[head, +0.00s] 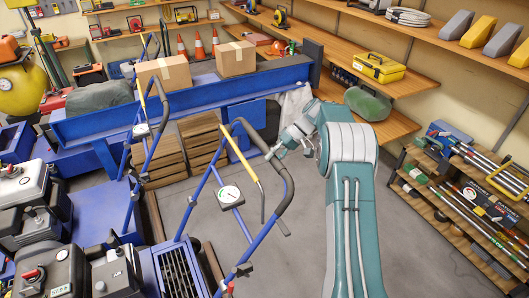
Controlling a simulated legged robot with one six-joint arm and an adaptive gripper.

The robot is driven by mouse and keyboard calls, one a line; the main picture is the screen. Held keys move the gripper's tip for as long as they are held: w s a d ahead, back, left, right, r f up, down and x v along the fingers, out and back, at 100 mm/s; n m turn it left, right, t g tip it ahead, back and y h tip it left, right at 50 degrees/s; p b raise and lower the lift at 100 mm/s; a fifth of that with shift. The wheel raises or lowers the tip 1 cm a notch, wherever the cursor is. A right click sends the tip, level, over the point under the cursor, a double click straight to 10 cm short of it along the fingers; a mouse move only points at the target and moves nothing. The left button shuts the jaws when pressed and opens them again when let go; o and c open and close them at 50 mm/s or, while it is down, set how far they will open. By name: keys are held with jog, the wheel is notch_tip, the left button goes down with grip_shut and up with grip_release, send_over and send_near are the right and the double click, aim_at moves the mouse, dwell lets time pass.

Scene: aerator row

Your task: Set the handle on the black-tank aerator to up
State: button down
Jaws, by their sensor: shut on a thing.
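The black-tank aerator (62,270) is at the lower left, with a dark engine and a blue body. Its blue tubular handle (240,222) slants up to the right and ends in a curved black grip bar (288,192). A yellow lever (241,153) and a round gauge (229,194) are on this handle. My gripper (271,153) comes in from the right and is shut on the black grip bar. The fingers are small here, and their exact contact is hard to make out.
A second aerator with a pale tank (22,183) stands behind, its own blue handle (150,150) close by. Wooden crates (201,140) and a blue trailer bed (90,124) lie beyond. A tool rack (465,215) is at the right. Grey floor is open between.

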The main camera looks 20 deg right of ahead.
jog(key=shift+d+f, duration=0.45)
jog(key=shift+d, duration=0.1)
jog(key=shift+f, duration=0.15)
jog(key=shift+d, duration=0.25)
jog(key=shift+c, duration=2.2)
grip_release()
jog(key=shift+f, duration=0.1)
jog(key=shift+o, duration=0.5)
jog(key=shift+w+d, duration=0.2)
jog(key=shift+d, duration=0.1)
jog(key=v, duration=1.2)
